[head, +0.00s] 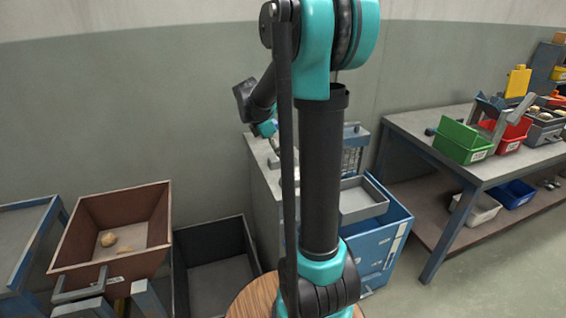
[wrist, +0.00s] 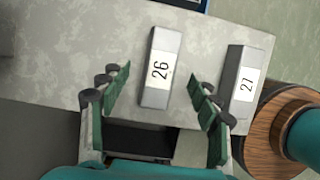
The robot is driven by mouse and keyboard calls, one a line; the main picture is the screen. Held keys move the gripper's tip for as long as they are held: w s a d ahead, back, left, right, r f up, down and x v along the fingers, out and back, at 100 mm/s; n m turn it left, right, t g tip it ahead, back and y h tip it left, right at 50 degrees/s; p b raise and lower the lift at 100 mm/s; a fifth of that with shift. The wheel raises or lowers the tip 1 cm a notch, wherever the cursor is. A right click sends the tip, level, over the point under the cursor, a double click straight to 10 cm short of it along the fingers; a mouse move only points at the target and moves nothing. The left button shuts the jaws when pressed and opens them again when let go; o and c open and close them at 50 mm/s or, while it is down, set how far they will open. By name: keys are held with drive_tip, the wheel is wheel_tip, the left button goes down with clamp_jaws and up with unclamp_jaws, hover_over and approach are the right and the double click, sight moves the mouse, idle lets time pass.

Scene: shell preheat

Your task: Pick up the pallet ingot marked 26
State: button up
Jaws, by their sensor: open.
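The ingot marked 26 (wrist: 163,65) is a grey bar with a white label, lying on a grey surface (wrist: 100,45) in the wrist view. My gripper (wrist: 160,90) is open, with its fingers to the left and right of the near part of this ingot. No contact between fingers and ingot shows. A similar ingot marked 27 (wrist: 240,80) lies to the right, just outside the right finger.
A round wooden top (wrist: 258,130) is close on the right. In the head view, a brown bin (head: 150,225) and a dark bin (head: 212,245) stand left of the blue-sided cabinet (head: 385,250). A workbench (head: 410,125) with coloured bins is at right.

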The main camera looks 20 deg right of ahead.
drive_tip(key=shift+x, duration=1.2)
clamp_jaws()
